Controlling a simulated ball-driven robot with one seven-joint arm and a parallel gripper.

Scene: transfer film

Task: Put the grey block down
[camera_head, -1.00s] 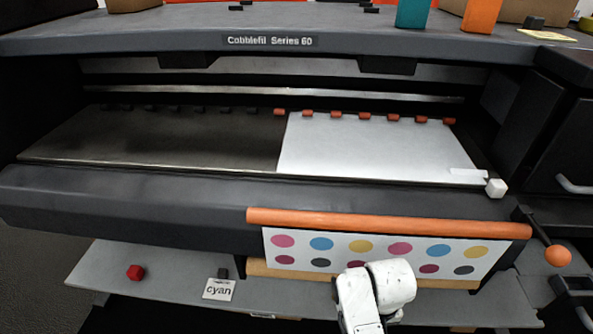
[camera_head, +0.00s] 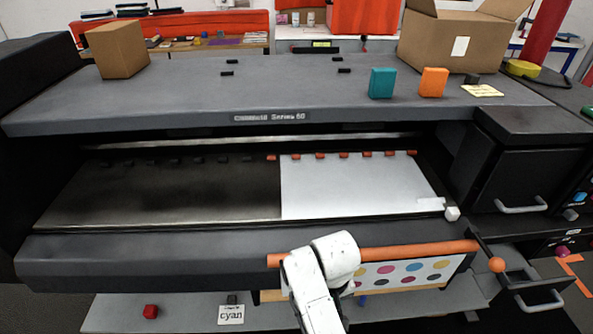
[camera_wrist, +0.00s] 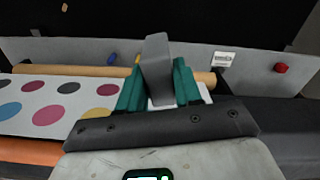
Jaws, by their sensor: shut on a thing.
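The grey block (camera_wrist: 157,65) shows in the wrist view, standing up between the two teal fingers of my gripper (camera_wrist: 158,84). The fingers are shut on its sides. It is held over the front of the printer, and the low grey shelf shows beyond it. I cannot tell whether it touches anything below. In the head view my white arm hides the gripper and the block.
An orange roller (camera_head: 400,251) and dotted sheet cross the printer front. Drawers (camera_head: 535,290) stand open at right. Teal and orange blocks stand on top.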

